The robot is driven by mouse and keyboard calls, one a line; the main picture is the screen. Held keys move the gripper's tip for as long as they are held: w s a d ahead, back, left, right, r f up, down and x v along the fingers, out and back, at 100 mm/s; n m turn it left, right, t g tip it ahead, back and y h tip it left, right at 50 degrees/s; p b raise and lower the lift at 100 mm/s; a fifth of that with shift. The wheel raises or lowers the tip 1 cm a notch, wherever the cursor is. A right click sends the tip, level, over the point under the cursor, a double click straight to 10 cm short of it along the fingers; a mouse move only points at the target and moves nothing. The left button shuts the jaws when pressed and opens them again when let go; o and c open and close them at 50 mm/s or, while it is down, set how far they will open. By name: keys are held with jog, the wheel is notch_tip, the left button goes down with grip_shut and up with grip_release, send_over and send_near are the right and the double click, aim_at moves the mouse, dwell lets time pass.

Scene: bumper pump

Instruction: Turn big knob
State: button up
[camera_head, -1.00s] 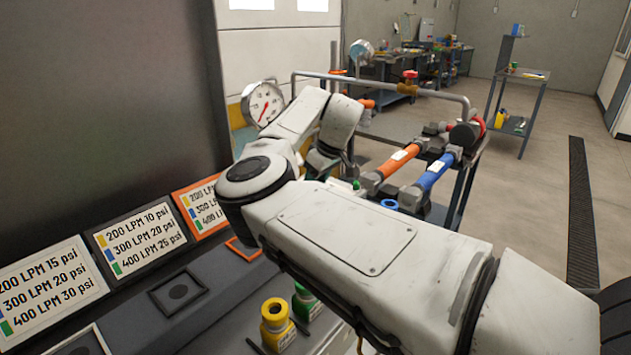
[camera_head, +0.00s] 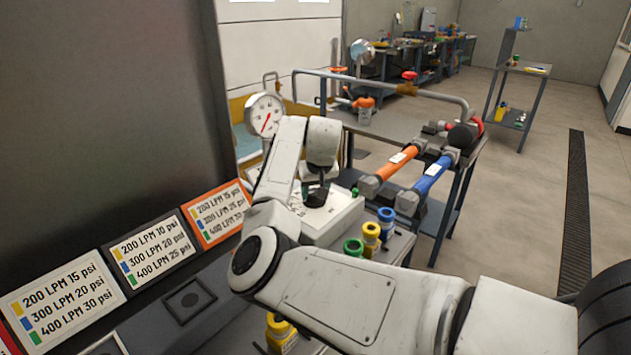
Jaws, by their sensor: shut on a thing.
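A white box (camera_head: 335,222) with dark markings on its sloped top stands past the middle of my arm. A dark, round big knob (camera_head: 317,199) shows on its top, largely covered by my wrist. My gripper (camera_head: 316,187) points down onto the knob and is shut on it. The fingers are mostly hidden behind the wrist, so their exact hold cannot be seen. A pressure gauge (camera_head: 265,114) with a red needle stands behind, to the left.
Yellow, green and blue couplings stand right of the box, including a blue one (camera_head: 386,222). An orange hose nozzle (camera_head: 393,167) and a blue one (camera_head: 432,178) lie beyond. Three pressure placards, one orange-framed (camera_head: 219,213), line the left. Open floor lies at right.

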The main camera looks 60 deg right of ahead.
jog(key=m+g+p, duration=0.1)
jog(key=m, duration=0.2)
jog(key=shift+w+a+m+h+p, duration=0.1)
jog(key=shift+w+m+h+p, duration=0.05)
jog(key=shift+m+h+p, duration=0.2)
jog(key=m, duration=0.2)
jog(key=m+g, duration=0.1)
jog(key=m, duration=0.1)
jog(key=shift+w+f+g+h, duration=0.1)
jog(key=shift+g+h, duration=0.15)
jog(key=shift+g, duration=0.05)
jog(key=shift+m, duration=0.25)
jog(key=o, duration=1)
jog(key=shift+o, duration=0.2)
jog(key=v, duration=1.1)
jog(key=shift+w, duration=0.2)
